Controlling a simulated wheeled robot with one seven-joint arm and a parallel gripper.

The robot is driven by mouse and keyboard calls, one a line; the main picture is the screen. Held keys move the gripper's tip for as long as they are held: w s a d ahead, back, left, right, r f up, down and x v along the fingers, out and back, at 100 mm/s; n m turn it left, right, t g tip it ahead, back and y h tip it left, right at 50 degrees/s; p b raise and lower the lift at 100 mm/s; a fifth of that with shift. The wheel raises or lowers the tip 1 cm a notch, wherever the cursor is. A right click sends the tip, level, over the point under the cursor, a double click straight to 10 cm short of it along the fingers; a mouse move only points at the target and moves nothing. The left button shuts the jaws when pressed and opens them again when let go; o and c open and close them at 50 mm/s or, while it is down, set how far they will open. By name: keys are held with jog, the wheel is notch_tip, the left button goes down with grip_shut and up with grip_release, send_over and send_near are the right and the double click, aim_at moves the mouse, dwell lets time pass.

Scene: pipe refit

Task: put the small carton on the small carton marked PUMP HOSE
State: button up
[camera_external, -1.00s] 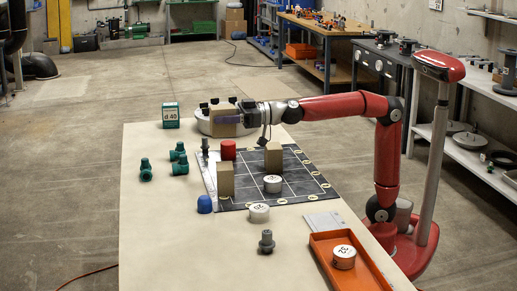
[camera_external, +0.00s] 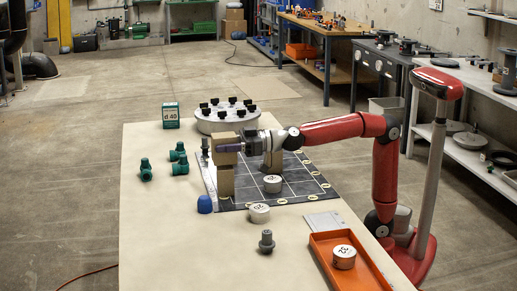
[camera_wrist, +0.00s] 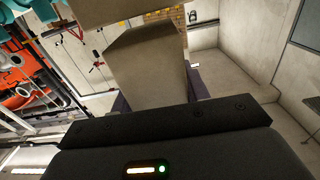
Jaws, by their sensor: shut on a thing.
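My gripper (camera_external: 230,147) is shut on a small tan carton (camera_external: 227,158), above the left part of the dark gridded board. Another small tan carton (camera_external: 226,184) stands upright on the board directly below the held one. The two look in line; I cannot tell if they touch. A third tan carton (camera_external: 273,160) stands to the right, partly behind my wrist. No PUMP HOSE marking is readable on any carton. In the wrist view the held carton (camera_wrist: 148,70) fills the middle between the fingers, and a tan block (camera_wrist: 100,9) shows at the top edge.
The gridded board (camera_external: 297,180) carries a white-topped disc (camera_external: 272,184). A round flange with black knobs (camera_external: 230,120) is behind. Green fittings (camera_external: 146,170), a blue cap (camera_external: 205,204), a grey fitting (camera_external: 266,242) and an orange tray (camera_external: 318,250) surround it. The table's front left is clear.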

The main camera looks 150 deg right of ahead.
jog(key=shift+f, duration=0.45)
jog(key=shift+f, duration=0.15)
jog(key=o, duration=1.1)
jog(key=shift+r, duration=0.3)
jog(key=v, duration=1.2)
jog(key=shift+f, duration=0.1)
